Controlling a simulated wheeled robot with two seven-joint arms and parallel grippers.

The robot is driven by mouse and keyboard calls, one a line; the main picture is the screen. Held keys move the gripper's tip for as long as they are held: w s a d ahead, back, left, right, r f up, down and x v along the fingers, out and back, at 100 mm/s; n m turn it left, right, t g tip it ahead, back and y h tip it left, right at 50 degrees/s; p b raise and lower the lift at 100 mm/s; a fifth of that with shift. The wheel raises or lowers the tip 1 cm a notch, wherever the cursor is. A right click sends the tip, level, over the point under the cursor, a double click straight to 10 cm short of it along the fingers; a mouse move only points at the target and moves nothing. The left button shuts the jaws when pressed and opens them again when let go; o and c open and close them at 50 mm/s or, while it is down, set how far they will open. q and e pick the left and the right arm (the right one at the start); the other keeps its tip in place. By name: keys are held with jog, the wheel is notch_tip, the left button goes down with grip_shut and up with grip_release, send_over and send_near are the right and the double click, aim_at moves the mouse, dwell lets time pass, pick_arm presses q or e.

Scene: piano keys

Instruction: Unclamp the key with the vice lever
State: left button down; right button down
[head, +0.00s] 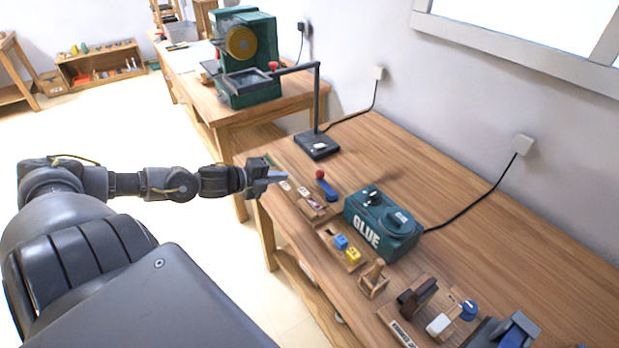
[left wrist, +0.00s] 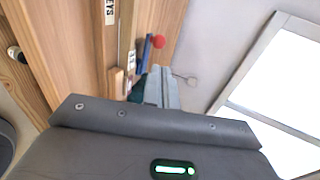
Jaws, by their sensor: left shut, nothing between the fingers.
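A blue lever with a red ball (head: 320,174) on its end stands near the left front edge of the workbench; it also shows in the left wrist view, where the blue arm (left wrist: 146,54) lies beyond my fingers. My left gripper (head: 282,177) is shut and empty, left of the lever, its fingers pointing toward it with a gap in the head view. In the left wrist view its fingers (left wrist: 160,84) look close to the lever, but contact cannot be told. Small pieces (head: 304,192) lie beside the lever; I cannot tell which is the clamped key.
A green glue box (head: 382,222) stands right of the lever. Nearer are a tray with blue and yellow blocks (head: 346,250) and wooden fixtures (head: 415,297). A black stand (head: 317,145) rises behind. The bench's back middle is clear.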

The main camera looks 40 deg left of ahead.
aim_at(317, 174)
pick_arm(q)
jog(key=p+x, duration=0.1)
jog(key=x, duration=0.9)
jog(key=shift+w, duration=0.25)
jog(key=shift+w+d+f, duration=0.15)
